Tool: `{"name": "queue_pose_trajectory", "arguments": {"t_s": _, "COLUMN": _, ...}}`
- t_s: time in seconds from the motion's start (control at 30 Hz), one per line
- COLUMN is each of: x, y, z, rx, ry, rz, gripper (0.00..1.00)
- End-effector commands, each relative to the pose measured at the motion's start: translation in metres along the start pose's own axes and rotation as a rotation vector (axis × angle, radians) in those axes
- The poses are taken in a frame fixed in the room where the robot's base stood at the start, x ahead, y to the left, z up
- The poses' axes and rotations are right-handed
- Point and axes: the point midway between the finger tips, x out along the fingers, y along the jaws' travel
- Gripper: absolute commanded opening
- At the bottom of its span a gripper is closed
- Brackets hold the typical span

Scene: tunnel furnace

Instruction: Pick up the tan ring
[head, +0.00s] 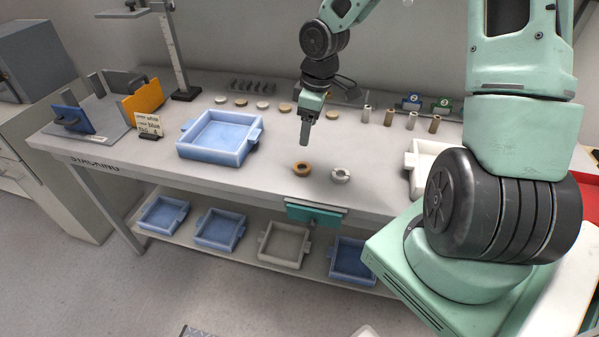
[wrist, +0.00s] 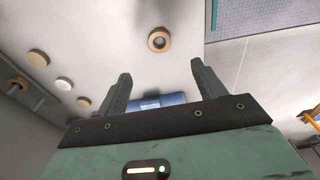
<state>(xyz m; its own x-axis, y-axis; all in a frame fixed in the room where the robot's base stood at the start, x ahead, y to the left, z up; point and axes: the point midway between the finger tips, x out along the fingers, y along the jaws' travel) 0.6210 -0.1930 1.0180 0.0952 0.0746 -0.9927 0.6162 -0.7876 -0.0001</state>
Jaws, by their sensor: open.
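The tan ring (head: 302,169) lies flat on the table near its front edge, just left of a grey-white ring (head: 340,175). The tan ring also shows in the wrist view (wrist: 159,40), beyond my fingertips and roughly between their lines, with its hole visible. My gripper (head: 305,138) is above the table, behind and above the tan ring in the head view. In the wrist view its two fingers (wrist: 160,82) stand apart with nothing between them. The gripper is not touching the ring.
A blue tray (head: 183,152) stands left of the rings, and a white tray (head: 413,160) to the right. Several discs (head: 262,104) and upright tubes (head: 389,117) line the back. A teal-fronted fixture (head: 313,215) is at the table's front edge. Table around the rings is clear.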

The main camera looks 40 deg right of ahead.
Motion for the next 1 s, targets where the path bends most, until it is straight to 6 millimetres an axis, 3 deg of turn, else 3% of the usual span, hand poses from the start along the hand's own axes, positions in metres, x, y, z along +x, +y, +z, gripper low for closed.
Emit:
{"name": "queue_pose_trajectory", "arguments": {"t_s": 0.1, "x": 0.028, "y": -0.002, "z": 0.000, "rx": -0.004, "ry": -0.002, "rz": -0.004, "gripper": 0.69}}
{"name": "queue_pose_trajectory", "arguments": {"t_s": 0.3, "x": 0.062, "y": -0.001, "z": 0.000, "rx": -0.001, "ry": -0.002, "rz": -0.002, "gripper": 0.69}}
{"name": "queue_pose_trajectory", "arguments": {"t_s": 0.57, "x": 0.080, "y": -0.001, "z": 0.001, "rx": 0.001, "ry": -0.002, "rz": -0.002, "gripper": 0.69}}
{"name": "queue_pose_trajectory", "arguments": {"t_s": 0.83, "x": 0.118, "y": 0.000, "z": 0.001, "rx": -0.001, "ry": -0.002, "rz": -0.001, "gripper": 0.69}}
{"name": "queue_pose_trajectory", "arguments": {"t_s": 1.0, "x": 0.125, "y": 0.000, "z": 0.001, "rx": 0.001, "ry": -0.001, "rz": 0.001, "gripper": 0.69}}
